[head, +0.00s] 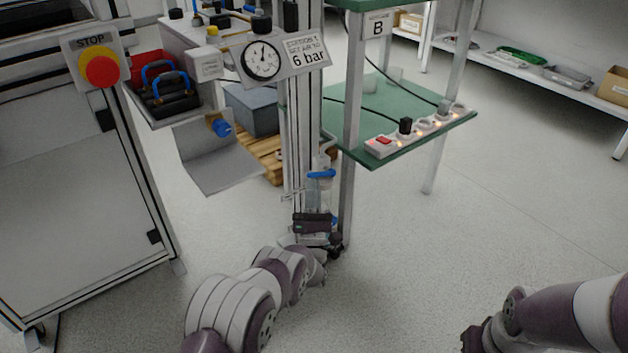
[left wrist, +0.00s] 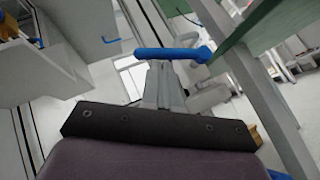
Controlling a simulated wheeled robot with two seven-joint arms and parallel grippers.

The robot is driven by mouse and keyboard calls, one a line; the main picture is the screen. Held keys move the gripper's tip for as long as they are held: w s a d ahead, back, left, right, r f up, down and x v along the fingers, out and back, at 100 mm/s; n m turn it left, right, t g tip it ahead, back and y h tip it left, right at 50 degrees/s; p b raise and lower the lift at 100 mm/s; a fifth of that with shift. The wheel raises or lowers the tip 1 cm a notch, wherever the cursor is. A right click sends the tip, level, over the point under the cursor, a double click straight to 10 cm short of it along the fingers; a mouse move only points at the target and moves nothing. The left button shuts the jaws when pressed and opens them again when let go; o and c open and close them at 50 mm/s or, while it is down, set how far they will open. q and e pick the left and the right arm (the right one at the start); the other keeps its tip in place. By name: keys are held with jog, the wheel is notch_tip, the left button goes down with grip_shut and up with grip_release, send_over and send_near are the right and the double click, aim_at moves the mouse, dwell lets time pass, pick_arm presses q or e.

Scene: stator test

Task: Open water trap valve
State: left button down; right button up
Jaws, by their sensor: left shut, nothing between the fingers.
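A blue lever handle (head: 321,174) lies roughly level on the aluminium column. It also shows in the left wrist view (left wrist: 168,54), with a rounded end at its right. My left gripper (head: 318,196) is just below it, with its fingers pointing up. In the left wrist view the shut, empty fingers (left wrist: 162,80) end right at the lever's lower edge; whether they touch it I cannot tell. A second small blue part (head: 334,220) shows just right of the gripper body. A brass piece (left wrist: 256,135) is partly hidden behind that body.
A pressure gauge (head: 262,61) and a 6 bar sign (head: 307,50) are above on the column. A green shelf (head: 393,152) with a power strip (head: 381,147) stands close on the right. A grey guard panel (head: 80,190) is at left. Open floor lies to the right.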

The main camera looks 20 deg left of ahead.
aim_at(314, 175)
pick_arm(q)
notch_tip(314, 175, up, 5)
jog(key=m+g+h+p, duration=0.1)
jog(key=m+h+p, duration=0.2)
jog(key=p, duration=0.2)
jog(key=m+g+h+p, duration=0.1)
jog(key=m+h+p, duration=0.1)
jog(key=p, duration=0.3)
jog(key=shift+w+d+m+h+p, duration=0.1)
jog(key=shift+m+h+p, duration=0.25)
jog(key=shift+m, duration=0.45)
jog(key=m+g+p, duration=0.1)
jog(key=p, duration=0.1)
jog(key=w+d+r+m+g+h+p, duration=0.1)
jog(key=m+g+p, duration=0.1)
jog(key=p, duration=0.1)
jog(key=w+r+m+g+h+p, duration=0.1)
jog(key=g+p, duration=0.1)
jog(key=shift+d+r+m, duration=0.2)
jog(key=shift+d+m, duration=0.1)
jog(key=shift+m, duration=0.1)
jog(key=shift+w+r+p, duration=0.1)
jog(key=shift+w+p, duration=0.05)
jog(key=shift+p, duration=0.15)
